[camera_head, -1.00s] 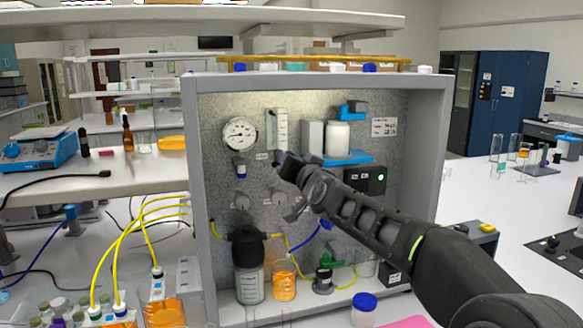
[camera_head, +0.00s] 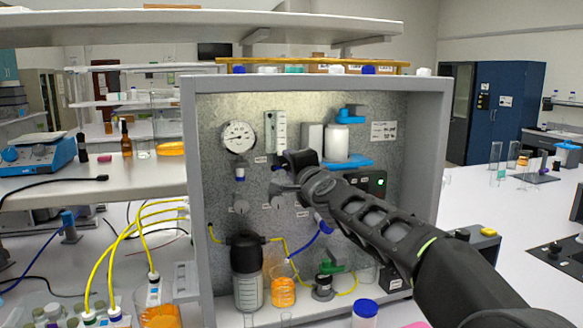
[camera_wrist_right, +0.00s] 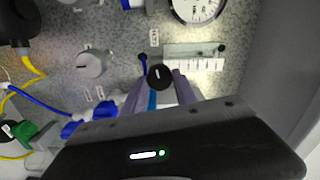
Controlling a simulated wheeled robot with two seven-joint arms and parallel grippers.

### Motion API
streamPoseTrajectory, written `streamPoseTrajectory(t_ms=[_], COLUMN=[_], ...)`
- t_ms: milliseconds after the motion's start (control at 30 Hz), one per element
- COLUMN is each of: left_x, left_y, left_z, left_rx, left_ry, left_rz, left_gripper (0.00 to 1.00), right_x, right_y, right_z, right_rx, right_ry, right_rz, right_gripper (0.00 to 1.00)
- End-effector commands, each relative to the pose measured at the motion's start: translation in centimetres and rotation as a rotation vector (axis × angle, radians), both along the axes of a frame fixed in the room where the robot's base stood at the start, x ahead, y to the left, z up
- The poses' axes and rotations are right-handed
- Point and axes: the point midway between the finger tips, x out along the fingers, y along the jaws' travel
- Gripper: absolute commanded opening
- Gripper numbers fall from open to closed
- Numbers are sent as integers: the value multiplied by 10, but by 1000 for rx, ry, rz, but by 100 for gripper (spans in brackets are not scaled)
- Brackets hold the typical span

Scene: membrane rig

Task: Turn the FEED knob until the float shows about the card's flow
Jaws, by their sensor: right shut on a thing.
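The flow meter (camera_head: 275,132) is a clear upright tube with a white scale, left of centre on the grey panel; it also shows in the wrist view (camera_wrist_right: 193,63). Its float is too small to read. My right gripper (camera_head: 276,188) is at the panel just below the meter. In the wrist view its two fingers (camera_wrist_right: 158,92) are shut around a black round knob (camera_wrist_right: 160,77) with a white mark. I cannot read a label to confirm it as FEED. My left gripper is out of view.
A round gauge (camera_head: 239,137) is left of the meter. A grey knob (camera_wrist_right: 92,63) sits close to the gripper. A white canister (camera_head: 336,143) on a blue bracket is to the right. Bottles, an orange beaker (camera_head: 283,292) and tubing stand below. The frame's sides enclose the panel.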

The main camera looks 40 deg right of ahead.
Motion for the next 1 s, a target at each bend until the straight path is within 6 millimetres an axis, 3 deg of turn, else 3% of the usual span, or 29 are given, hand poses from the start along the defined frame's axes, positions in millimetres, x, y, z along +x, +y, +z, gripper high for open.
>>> streamPoseTrajectory(t_ms=[300,800,833,1000], left_x=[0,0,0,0], left_y=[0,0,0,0], left_z=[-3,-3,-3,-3], left_rx=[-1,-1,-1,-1], left_ry=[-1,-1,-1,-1], left_rz=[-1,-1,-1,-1], left_gripper=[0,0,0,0], right_x=[0,0,0,0], right_y=[0,-1,-1,-1], right_z=[-1,-1,-1,-1], right_rx=[142,167,167,166], right_ry=[-48,-58,-58,-57], right_rz=[0,-1,-1,-1], right_gripper=[0,0,34,48])
